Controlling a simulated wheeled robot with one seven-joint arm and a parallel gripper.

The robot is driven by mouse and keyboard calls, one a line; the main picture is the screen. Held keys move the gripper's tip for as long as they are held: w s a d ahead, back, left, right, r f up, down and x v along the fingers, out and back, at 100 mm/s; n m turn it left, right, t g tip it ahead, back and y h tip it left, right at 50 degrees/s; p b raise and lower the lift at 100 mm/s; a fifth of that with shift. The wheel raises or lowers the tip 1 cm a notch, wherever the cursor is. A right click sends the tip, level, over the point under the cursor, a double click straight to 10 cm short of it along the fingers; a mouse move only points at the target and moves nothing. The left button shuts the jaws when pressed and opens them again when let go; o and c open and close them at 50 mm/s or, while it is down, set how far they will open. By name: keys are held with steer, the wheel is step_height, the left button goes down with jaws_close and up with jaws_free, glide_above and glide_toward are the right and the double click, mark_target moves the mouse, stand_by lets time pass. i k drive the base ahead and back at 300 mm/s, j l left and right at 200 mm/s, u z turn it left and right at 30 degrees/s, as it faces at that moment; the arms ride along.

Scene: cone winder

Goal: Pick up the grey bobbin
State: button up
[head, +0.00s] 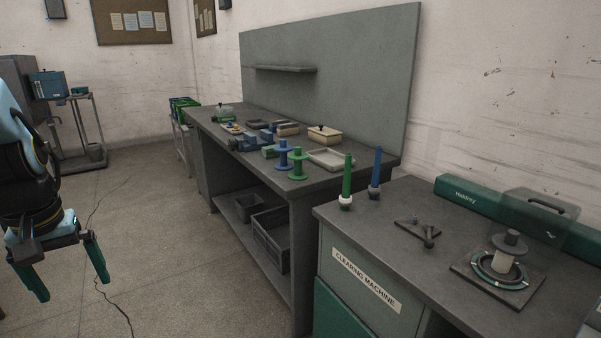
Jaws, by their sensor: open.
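A bobbin (510,242) with a grey top flange and a pale cream middle stands upright on a round ring plate on the machine at the right; it is the only grey bobbin I can make out. Its lower end is partly hidden by the ring. My gripper (66,270) hangs at the far left over open floor, with its green fingers spread wide and nothing between them. It is far from the bobbin and touches nothing.
The machine cabinet (343,237) carries a green (347,182) and a blue upright spindle (375,172), plus a clear cover (541,209). A long bench (312,183) holds a blue (283,156) and a green spool (298,164), trays and boxes.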

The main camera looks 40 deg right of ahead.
mark_target(374, 190)
steer(key=i+l+z, duration=0.7)
steer(key=i, duration=0.2)
steer(key=i+z, duration=0.4)
steer(key=i+l, duration=0.05)
steer(key=i, duration=0.05)
